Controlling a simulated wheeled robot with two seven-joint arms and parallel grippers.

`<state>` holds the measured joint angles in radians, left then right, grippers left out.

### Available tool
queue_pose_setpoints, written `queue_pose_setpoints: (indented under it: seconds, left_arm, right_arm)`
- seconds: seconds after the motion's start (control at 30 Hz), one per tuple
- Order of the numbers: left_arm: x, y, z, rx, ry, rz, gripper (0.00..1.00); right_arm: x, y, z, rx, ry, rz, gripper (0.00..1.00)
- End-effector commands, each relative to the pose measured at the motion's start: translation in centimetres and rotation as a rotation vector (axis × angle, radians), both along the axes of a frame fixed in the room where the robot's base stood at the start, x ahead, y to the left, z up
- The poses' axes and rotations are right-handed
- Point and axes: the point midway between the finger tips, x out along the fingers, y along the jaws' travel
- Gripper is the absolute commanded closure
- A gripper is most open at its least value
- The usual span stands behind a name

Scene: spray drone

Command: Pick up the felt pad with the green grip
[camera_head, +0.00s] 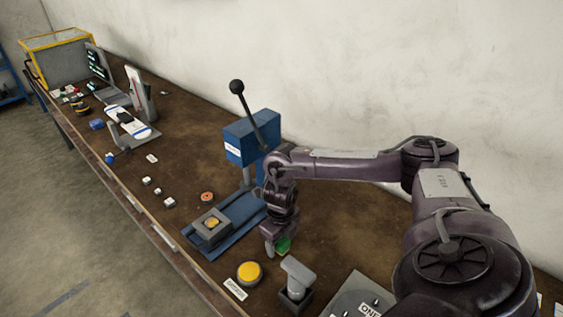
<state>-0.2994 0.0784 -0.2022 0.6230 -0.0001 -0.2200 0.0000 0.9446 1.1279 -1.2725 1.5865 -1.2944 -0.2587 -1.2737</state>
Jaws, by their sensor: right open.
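The green grip (284,245) shows as a small green patch on the brown workbench, partly covered by my right gripper. The felt pad itself cannot be made out. My right gripper (276,242) points down at the green grip and is open, with its fingers right at it. Whether the fingers touch the grip cannot be told. My left gripper is not in view.
A blue lever press (249,136) stands behind the gripper. A grey fixture (228,222) sits on its blue base. A yellow button (249,272) and a grey T-shaped handle (298,271) stand close in front. Small white blocks (169,202) lie further left.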

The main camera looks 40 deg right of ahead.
Motion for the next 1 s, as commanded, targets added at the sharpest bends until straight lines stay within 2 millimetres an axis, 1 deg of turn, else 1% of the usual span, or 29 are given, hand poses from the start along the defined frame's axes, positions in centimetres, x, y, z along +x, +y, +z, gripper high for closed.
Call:
queue_pose_setpoints:
  seconds: [0.2,0.6,0.87,1.0]
  left_arm:
    - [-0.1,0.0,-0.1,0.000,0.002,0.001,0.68]
    - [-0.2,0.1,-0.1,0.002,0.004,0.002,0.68]
    - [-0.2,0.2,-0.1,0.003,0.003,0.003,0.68]
    - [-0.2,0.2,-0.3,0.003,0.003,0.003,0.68]
  right_arm:
    - [0.0,0.0,-0.1,0.000,0.000,0.000,0.38]
    - [0.0,0.0,-0.1,0.000,0.000,0.000,0.90]
    - [0.0,0.0,0.1,0.001,-0.001,0.000,0.90]
    - [0.1,0.0,1.0,0.001,-0.002,0.000,0.91]
